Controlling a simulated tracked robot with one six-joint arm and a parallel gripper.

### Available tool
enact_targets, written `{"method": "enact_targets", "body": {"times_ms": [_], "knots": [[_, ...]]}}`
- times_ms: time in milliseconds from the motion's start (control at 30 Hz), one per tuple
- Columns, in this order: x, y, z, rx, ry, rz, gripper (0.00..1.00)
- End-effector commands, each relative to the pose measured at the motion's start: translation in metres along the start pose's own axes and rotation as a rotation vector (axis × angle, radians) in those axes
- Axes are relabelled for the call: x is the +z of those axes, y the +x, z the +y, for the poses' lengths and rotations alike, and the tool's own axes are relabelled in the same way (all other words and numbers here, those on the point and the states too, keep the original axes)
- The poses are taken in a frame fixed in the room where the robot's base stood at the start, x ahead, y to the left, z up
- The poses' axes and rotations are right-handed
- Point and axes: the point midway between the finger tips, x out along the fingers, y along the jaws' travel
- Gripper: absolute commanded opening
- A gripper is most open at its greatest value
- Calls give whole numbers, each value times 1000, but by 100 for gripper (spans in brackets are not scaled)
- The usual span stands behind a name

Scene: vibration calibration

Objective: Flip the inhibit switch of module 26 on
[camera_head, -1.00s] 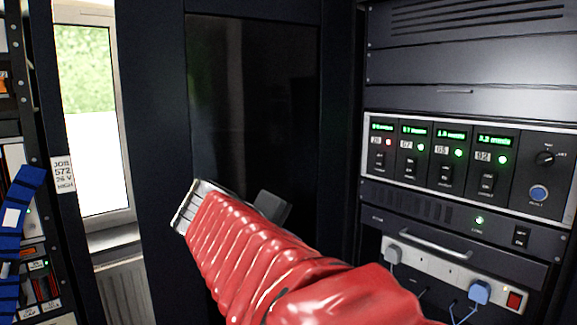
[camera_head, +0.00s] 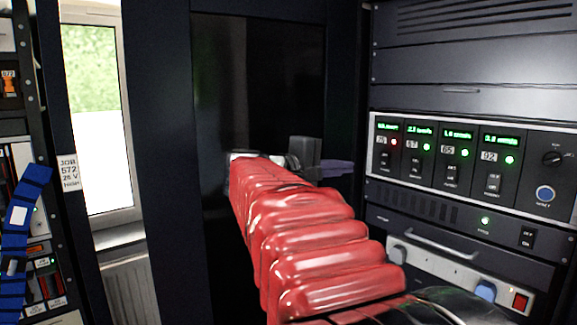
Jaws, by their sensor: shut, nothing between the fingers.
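A panel of four-display height, the module unit (camera_head: 468,205), sits in the rack at the right. Its leftmost module (camera_head: 385,155) has a lit red lamp (camera_head: 394,142) and a two-digit label too blurred to read surely. That module's dark inhibit switch (camera_head: 385,161) sits below the label; its position is too small to tell. The modules to its right read 67, 65 and 92 and have green lamps. My gripper (camera_head: 338,168) is shut and empty, pointing right toward the leftmost module, apart from the panel. My red-sleeved arm hides part of the lower cabinet.
A reset button (camera_head: 544,193) and a knob (camera_head: 552,158) are at the panel's right end. Below are a handle (camera_head: 440,242) and a power strip (camera_head: 450,272) with plugs and a red switch (camera_head: 520,301). A dark cabinet door (camera_head: 258,90) stands behind my arm.

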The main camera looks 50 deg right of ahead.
Motion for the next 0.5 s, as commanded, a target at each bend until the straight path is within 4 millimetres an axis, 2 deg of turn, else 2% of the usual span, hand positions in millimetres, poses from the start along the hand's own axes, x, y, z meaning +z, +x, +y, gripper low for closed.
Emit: {"method": "enact_targets", "body": {"times_ms": [167,500], "knots": [[1,17,0,-1,0,-3,0],[1,65,-1,-2,0,-3,0]]}}
